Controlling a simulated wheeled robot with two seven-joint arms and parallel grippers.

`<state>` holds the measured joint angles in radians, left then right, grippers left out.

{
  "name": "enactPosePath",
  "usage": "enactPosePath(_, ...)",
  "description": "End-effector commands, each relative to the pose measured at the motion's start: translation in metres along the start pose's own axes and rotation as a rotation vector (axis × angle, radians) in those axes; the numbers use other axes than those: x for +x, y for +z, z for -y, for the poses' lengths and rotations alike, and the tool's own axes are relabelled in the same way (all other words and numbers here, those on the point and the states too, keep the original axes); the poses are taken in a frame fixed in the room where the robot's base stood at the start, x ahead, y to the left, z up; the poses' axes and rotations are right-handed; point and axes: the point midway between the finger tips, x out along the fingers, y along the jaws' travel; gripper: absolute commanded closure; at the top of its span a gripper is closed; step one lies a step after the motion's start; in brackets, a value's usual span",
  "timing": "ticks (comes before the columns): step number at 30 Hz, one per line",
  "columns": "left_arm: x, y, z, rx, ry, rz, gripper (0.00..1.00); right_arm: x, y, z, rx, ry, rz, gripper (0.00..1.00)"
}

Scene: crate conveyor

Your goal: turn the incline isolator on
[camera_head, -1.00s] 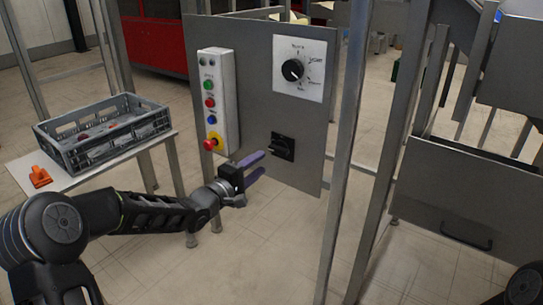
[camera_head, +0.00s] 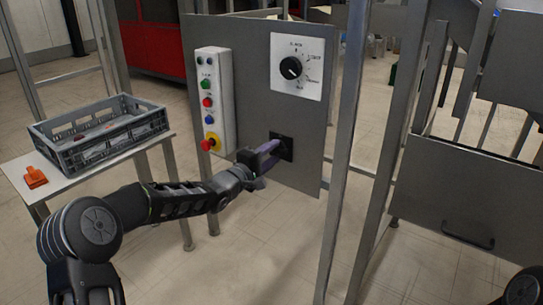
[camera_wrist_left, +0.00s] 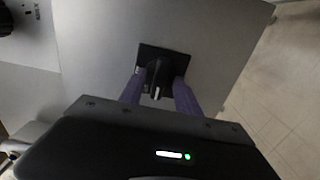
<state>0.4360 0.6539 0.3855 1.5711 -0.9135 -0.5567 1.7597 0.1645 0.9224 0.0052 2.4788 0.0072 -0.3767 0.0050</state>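The incline isolator is most likely the black rotary switch (camera_wrist_left: 158,72) on a square black plate (camera_head: 287,148), low on the grey panel (camera_head: 258,100). My left gripper (camera_head: 272,148) is at this switch. In the left wrist view its two purple fingers (camera_wrist_left: 160,90) stand apart, one on each side of the black handle. I cannot tell whether they touch it. The fingers hide most of the switch in the head view. The switch's markings are too small to read. My right gripper is not in view.
A white box with coloured buttons and a red emergency stop (camera_head: 208,144) is left of the switch. A white-plated selector dial (camera_head: 291,68) is above it. A grey crate (camera_head: 100,135) and an orange object (camera_head: 35,177) sit on the table at left.

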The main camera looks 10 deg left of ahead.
Motion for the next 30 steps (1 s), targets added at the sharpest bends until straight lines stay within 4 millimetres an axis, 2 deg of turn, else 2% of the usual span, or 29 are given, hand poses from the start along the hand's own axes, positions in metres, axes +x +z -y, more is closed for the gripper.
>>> enactPosePath(5, -0.0002, -0.0001, -0.0002, 0.0, 0.0, 0.0, 0.61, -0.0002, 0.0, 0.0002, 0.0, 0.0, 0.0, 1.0)
enactPosePath(19, -0.0005, -0.0003, -0.0001, 0.0, 0.0, 0.0, 0.99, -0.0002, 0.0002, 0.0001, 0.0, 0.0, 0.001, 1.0)
enactPosePath(30, -0.0006, -0.0002, 0.0002, 0.001, 0.0, 0.0, 1.0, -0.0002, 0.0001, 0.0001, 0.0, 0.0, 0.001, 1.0)
